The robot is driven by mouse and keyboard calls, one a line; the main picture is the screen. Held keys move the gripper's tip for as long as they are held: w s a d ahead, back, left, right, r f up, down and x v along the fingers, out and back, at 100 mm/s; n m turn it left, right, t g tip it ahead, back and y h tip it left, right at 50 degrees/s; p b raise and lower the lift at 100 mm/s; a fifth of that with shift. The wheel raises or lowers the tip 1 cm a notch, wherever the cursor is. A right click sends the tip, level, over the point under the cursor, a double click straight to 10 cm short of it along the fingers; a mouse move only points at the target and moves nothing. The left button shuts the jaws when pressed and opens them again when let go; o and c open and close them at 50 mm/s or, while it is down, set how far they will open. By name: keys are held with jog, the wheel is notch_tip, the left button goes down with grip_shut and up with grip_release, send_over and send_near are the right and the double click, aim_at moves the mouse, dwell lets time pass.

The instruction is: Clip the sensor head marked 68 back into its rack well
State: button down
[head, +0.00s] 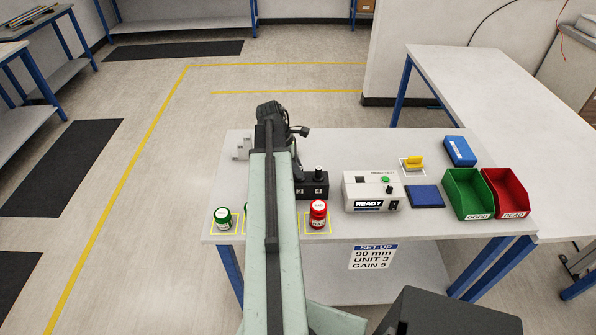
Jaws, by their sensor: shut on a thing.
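My gripper (270,112) is at the far end of my raised arm, above the back left of the table. It is seen from behind, so its fingertips and the thing between them are hidden. A black block (313,188) with labels that seem to read 3 and 4 stands just right of my arm, partly covered by it. I cannot tell if this block is the rack. No mark 68 is readable.
A READY instrument box (371,191), yellow piece (413,162), blue box (459,151), blue pad (424,196), green GOOD bin (466,213) and red DEAD bin (508,212) fill the right side. A green-capped jar (222,218) and a red-capped jar (318,214) flank my arm.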

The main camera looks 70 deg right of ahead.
jog(key=c, duration=1.2)
grip_release()
jog(key=d+p+v, duration=0.1)
jog(key=p+v, duration=0.6)
jog(key=shift+a+r, duration=0.35)
jog(key=shift+a, duration=0.2)
jog(key=shift+w, duration=0.1)
